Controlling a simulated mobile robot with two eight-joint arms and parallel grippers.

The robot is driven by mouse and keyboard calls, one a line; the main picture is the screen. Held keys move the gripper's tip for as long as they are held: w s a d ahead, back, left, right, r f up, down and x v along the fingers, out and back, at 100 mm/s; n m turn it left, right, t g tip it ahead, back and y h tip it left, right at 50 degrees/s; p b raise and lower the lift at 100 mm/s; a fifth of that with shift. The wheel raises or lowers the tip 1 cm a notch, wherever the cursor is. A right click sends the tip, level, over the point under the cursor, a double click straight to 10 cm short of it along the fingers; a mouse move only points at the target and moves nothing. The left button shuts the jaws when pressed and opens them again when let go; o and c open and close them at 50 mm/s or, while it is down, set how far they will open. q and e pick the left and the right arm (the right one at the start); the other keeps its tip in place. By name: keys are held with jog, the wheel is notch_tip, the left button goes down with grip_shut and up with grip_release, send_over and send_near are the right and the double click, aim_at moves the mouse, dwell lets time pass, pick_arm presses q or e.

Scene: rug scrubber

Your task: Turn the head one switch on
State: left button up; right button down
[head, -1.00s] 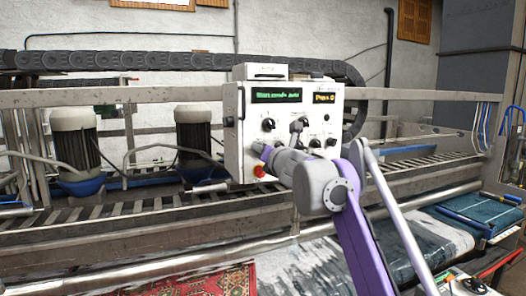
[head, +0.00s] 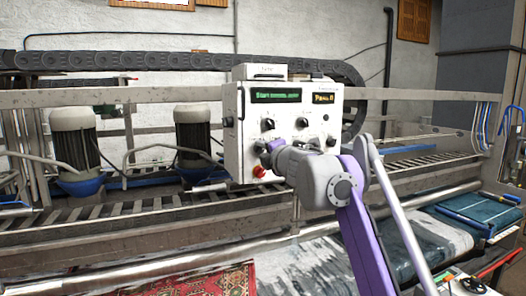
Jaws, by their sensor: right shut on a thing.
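A white control panel (head: 241,110) with two small displays and several black knobs stands at the middle of the head view. My right gripper (head: 265,150) is at its lower left, shut on a small dark knob switch (head: 260,147) just above a red button (head: 259,171). The gripper and wrist hide part of the lower row of controls. The labels are too small to read, so I cannot tell which knob is the head one switch. My left gripper is not in view.
Two more black knobs (head: 268,124) and (head: 302,123) sit above my gripper. Grey rails (head: 400,93) and motors with blue bases (head: 73,133) flank the panel. A red patterned rug (head: 215,280) lies in front below.

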jog(key=shift+m, duration=0.5)
jog(key=c, duration=0.6)
grip_release()
jog(key=shift+s+d+f, duration=0.1)
jog(key=shift+s+d, duration=0.15)
jog(key=shift+s, duration=0.1)
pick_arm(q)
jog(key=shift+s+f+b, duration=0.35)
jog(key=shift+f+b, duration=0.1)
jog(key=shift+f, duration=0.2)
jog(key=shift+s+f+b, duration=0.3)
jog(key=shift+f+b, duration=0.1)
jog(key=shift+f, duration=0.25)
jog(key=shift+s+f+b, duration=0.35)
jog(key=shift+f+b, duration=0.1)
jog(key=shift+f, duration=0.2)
pick_arm(e)
jog(key=shift+v, duration=5.05)
